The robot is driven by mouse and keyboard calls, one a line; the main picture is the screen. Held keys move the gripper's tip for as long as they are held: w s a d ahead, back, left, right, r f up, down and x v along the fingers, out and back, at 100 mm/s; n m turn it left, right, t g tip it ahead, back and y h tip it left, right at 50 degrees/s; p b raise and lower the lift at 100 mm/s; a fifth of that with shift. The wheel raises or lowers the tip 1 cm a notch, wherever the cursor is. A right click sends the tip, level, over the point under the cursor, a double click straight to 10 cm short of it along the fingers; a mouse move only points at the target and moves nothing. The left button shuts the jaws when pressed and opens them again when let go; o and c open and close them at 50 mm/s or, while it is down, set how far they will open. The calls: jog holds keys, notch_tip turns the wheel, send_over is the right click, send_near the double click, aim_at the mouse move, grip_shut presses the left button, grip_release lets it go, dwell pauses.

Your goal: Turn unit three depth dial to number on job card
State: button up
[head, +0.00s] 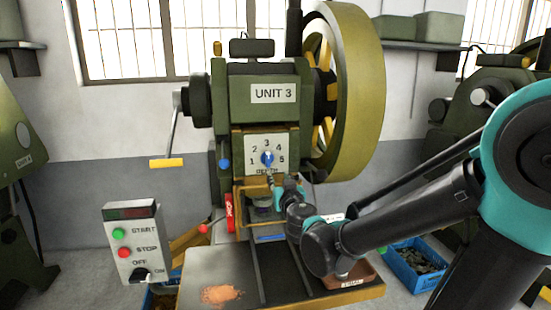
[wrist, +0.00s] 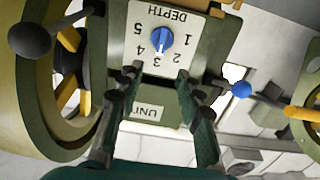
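The unit three machine (head: 222,98) stands in the centre of the head view with a "UNIT 3" plate. Its white depth plate (head: 285,143) bears numbers 1 to 5 around a blue dial (head: 267,158). In the wrist view the plate is upside down and the dial (wrist: 161,42) has a white pointer mark near the 3; exact alignment is hard to tell. My gripper (head: 273,180) is just below and in front of the dial. In the wrist view its fingers (wrist: 157,74) are apart, with nothing between them, short of the dial. I cannot make out a readable job card.
A large flywheel (head: 357,92) is right of the dial. A blue knob (head: 224,164) and a red-knobbed lever (head: 203,229) are on the left. A control box (head: 133,240) stands front left. A brown tray (head: 352,279) and blue crate (head: 416,268) lie right.

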aim_at(269, 159)
jog(key=x, duration=1.7)
jog(key=shift+w+a, duration=0.15)
jog(key=shift+w, duration=0.1)
grip_shut()
